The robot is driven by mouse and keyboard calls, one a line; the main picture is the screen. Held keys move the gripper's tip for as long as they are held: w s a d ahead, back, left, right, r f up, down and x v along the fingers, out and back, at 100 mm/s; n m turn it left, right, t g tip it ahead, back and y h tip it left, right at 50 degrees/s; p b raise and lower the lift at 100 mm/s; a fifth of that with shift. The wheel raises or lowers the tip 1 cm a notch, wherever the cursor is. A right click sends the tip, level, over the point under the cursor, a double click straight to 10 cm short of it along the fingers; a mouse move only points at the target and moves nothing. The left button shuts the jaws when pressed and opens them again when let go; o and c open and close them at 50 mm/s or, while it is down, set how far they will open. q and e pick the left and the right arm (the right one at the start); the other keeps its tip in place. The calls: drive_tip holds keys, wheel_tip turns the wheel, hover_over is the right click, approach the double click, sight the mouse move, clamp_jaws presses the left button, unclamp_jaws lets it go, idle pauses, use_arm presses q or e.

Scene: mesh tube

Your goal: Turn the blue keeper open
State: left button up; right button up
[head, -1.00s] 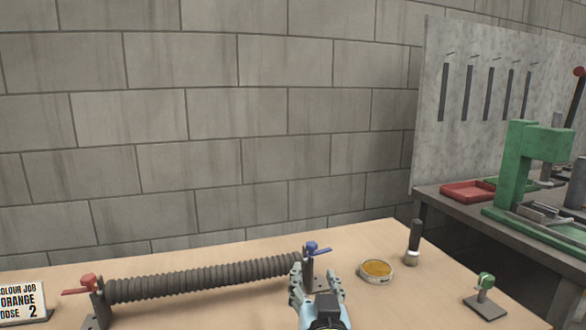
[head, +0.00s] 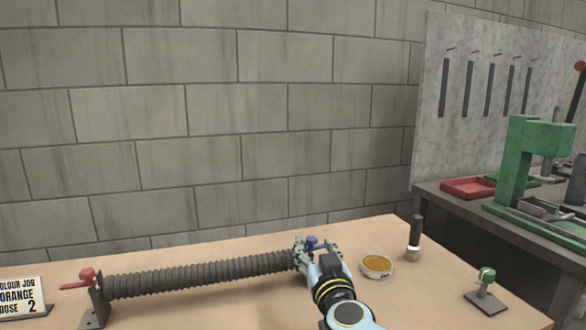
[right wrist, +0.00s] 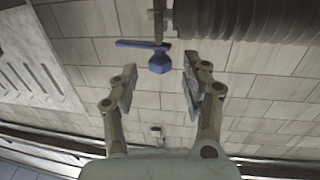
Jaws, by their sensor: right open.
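The blue keeper (head: 312,241) sits at the right end of the dark ribbed mesh tube (head: 200,274). In the right wrist view the blue keeper (right wrist: 158,61) shows a knob with a flat lever pointing left. My right gripper (head: 314,248) is at the keeper, partly covering it and its stand. In the right wrist view my right gripper (right wrist: 158,88) is open, with the knob just beyond and between the fingertips. I cannot tell whether a finger touches it. A red keeper (head: 86,275) is on a stand at the tube's left end. My left gripper is not in view.
A round dish of orange-yellow stuff (head: 376,266) and a dark-handled tool (head: 414,238) stand right of my right gripper. A small green-topped stand (head: 486,290) is near the table's right edge. A sign (head: 22,297) stands at the left. A side bench holds a green press (head: 530,165).

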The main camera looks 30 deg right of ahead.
drive_tip(key=v, duration=0.7)
drive_tip(key=w+d+r+m+g+h+b, duration=0.1)
drive_tip(key=w+r+m+g+h+b, duration=0.1)
drive_tip(key=w+r+m+g+h, duration=0.2)
drive_tip(key=w+d+r+m+g+h+b, duration=0.2)
drive_tip(key=w+r+m+h, duration=0.4)
drive_tip(key=w+r, duration=0.4)
drive_tip(key=shift+w+d+r+m+g+h+b, duration=0.4)
drive_tip(key=shift+w+g+b, duration=0.5)
drive_tip(key=shift+w, duration=0.55)
drive_tip(key=shift+a, duration=0.1)
